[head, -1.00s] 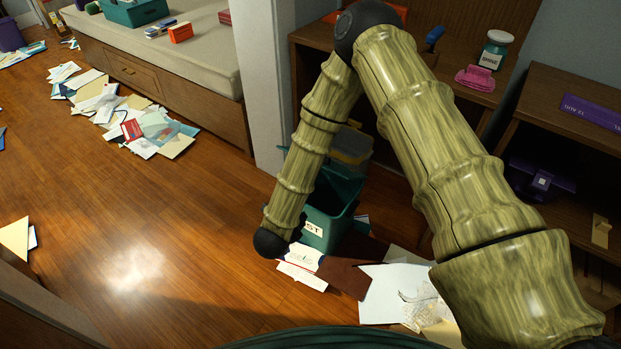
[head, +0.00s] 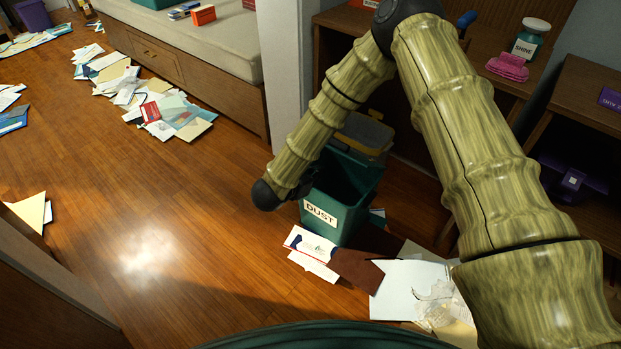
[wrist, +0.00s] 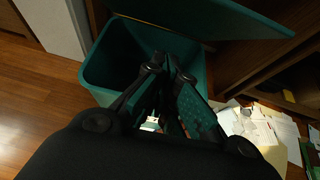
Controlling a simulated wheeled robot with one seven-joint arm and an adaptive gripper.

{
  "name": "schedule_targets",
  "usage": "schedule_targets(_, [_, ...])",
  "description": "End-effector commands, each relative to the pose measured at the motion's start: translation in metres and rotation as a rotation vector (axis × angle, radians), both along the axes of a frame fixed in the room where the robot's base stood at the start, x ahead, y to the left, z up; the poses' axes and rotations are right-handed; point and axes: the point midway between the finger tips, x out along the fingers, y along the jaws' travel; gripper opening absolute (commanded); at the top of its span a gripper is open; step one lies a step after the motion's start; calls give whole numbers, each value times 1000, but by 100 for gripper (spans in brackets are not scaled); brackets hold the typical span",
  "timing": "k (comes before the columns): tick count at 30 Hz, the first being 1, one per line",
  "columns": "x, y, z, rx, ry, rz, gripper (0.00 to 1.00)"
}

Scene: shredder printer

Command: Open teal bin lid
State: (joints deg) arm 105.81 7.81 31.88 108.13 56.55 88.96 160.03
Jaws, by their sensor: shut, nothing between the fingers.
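The teal bin (head: 350,218) with a white DUST label stands on the floor in the head view, its mouth dark and uncovered. In the wrist view the open bin (wrist: 96,72) is seen from above. Its teal lid (wrist: 225,18) is raised and tilted up at the top right of that view. My gripper (wrist: 168,68) is shut and empty, its fingers over the bin's mouth below the lid. I cannot tell whether they touch the bin or lid. In the head view my arm mostly hides the gripper.
Papers (head: 318,245) and a brown sheet (head: 365,268) lie in front of the bin. A yellow-and-grey container (head: 366,135) stands behind it. Wooden shelves (head: 550,135) are on the right, and a white post (head: 284,70) is on the left.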

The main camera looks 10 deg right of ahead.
Motion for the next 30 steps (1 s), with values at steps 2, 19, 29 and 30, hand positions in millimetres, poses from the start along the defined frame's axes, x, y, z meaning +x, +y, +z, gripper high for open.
schedule_targets(2, [8, -10, -8, -1, 0, -1, 0])
schedule_targets(19, [44, -51, 3, 0, -1, 1, 0])
schedule_targets(29, [45, -53, 8, -1, 1, 2, 0])
schedule_targets(30, [45, -53, 8, -1, 1, 2, 0])
